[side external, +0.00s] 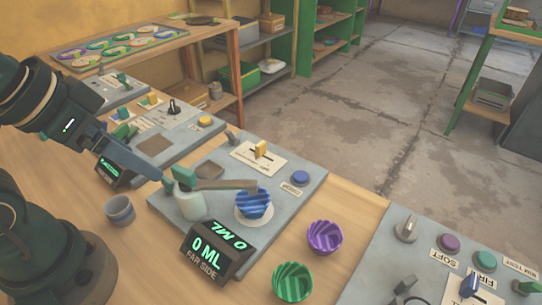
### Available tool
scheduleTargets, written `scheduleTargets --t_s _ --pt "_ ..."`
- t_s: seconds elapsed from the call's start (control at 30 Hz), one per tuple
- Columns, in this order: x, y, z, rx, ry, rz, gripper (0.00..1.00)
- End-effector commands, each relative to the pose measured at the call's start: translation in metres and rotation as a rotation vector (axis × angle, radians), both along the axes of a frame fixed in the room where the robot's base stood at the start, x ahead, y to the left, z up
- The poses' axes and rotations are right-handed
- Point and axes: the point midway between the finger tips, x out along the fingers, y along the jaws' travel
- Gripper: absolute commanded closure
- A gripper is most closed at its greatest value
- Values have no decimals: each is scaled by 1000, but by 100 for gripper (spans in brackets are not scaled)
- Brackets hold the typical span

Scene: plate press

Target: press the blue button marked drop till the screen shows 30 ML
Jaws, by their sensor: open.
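The blue button (300,177) sits on the right part of the middle grey panel (285,215). A small label (291,189), too small to read surely, lies beside it. The screen (207,252) at the panel's front shows 0 ML, with FAR SIDE below it. My gripper (168,181) comes in from the left and is open. Its tip is near a dark green cap on a pale bottle (189,203), well left of the button; I cannot tell whether they touch. A blue striped cup (254,204) stands on a white disc, partly under a grey-green bar (226,185).
A yellow-handled slider (260,149) stands behind the button. Purple (324,237) and green (292,281) cups stand at front right, and a grey cup (120,210) at left. Another panel (440,255) with knobs and buttons is at right. Shelves stand behind.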

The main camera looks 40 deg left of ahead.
Motion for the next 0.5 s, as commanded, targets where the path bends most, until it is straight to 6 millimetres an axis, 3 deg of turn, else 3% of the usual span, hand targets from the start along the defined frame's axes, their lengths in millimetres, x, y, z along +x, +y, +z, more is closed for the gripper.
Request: scheduleTargets --t_s 0.03,0.2,0.5 --pt "0 0 0 0 0 0 34" --pt "0 0 0 0 0 0 99" --pt "0 0 0 0 0 0 100"
